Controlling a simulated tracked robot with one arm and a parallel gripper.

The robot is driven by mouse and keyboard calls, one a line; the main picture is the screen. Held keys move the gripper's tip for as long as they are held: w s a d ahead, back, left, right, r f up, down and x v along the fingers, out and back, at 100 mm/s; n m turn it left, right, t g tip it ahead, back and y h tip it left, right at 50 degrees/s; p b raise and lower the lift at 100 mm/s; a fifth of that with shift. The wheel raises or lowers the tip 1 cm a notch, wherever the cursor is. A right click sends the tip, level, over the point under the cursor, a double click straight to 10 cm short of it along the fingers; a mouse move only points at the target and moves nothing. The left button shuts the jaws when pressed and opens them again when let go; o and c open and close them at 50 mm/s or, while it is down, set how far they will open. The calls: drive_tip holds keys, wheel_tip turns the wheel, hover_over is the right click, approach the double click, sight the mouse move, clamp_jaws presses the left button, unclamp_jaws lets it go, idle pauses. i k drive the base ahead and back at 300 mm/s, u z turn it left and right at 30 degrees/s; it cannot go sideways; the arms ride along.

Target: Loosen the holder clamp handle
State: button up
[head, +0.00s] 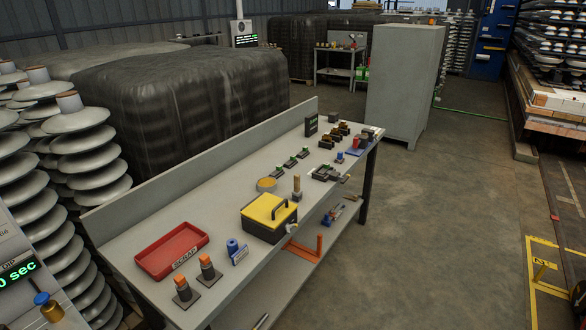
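I cannot single out the holder clamp handle for certain. A small dark fixture with pale parts (326,173) sits near the front edge of the grey workbench (192,214). A blue-based device with a red part (358,147) sits at the bench's far right corner. Any of these is too small to read as a clamp handle. My gripper is not in view.
On the bench are a red scrap tray (172,251), a yellow-topped box (269,217), and two orange-tipped posts (208,268). Insulator stacks (85,150) and a DIP panel (20,268) stand left. A grey cabinet (402,85) stands behind. Floor (455,215) right of the bench is clear.

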sight(344, 178)
drive_tip(key=u, duration=0.5)
drive_tip(key=i, duration=1.4)
drive_tip(key=z, duration=0.5)
